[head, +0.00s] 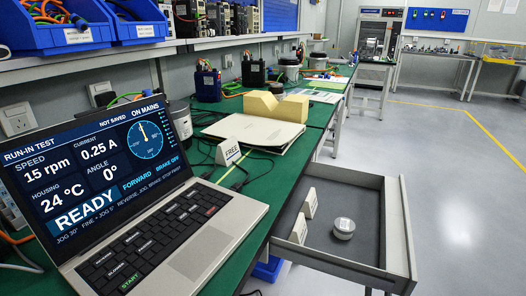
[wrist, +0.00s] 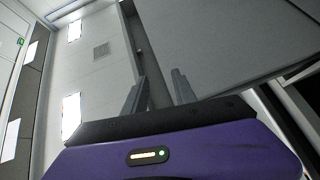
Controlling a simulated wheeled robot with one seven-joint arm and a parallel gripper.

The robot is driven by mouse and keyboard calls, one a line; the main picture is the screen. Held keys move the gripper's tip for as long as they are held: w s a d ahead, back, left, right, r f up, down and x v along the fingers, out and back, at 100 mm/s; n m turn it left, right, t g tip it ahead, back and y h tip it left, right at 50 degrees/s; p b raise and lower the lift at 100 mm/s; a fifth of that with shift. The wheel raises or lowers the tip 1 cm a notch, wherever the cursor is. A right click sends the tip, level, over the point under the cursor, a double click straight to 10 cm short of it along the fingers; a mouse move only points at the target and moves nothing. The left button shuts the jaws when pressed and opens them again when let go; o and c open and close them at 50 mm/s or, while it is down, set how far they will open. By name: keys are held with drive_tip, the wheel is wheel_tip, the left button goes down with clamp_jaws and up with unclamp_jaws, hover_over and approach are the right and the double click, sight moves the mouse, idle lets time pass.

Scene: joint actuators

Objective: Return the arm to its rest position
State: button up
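My gripper (wrist: 158,88) shows only in the wrist view. Its two grey fingers stand apart with nothing between them, beyond my purple wrist housing. A large grey panel and a pale wall with bright lit panels fill the view past the fingers; it touches nothing that I can see. My arm does not show in the head view. There, the open laptop (head: 120,215) at the left shows a run-in test screen with READY, 15 rpm, 0.25 A and angle 0°.
An open drawer (head: 400,235) sticks out from the green bench, holding a small round grey part (head: 343,228) and white cards. A FREE sign (head: 229,152) stands nearby. The floor at right is clear.

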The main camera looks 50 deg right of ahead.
drive_tip(key=w+a+r+n+t+y, duration=0.1)
drive_tip(key=w+a+n+t+y, duration=0.25)
drive_tip(key=a+y, duration=0.4)
drive_tip(key=w+a+r+n+t+y, duration=0.2)
drive_tip(key=a+n+y, duration=0.2)
drive_tip(key=a+y, duration=0.35)
drive_tip(key=s+a+r+n+g+y, duration=0.1)
drive_tip(key=s+a+r+n+y, duration=0.15)
drive_tip(key=s+a+y, duration=0.35)
drive_tip(key=s+a+r+n+g+y, duration=0.1)
drive_tip(key=s+a+r+n+g, duration=0.15)
drive_tip(key=a, duration=0.55)
wheel_tip(320, 180, up, 29)
drive_tip(key=p, duration=2.8)
drive_tip(key=shift+s+p, duration=0.35)
drive_tip(key=shift+s, duration=0.1)
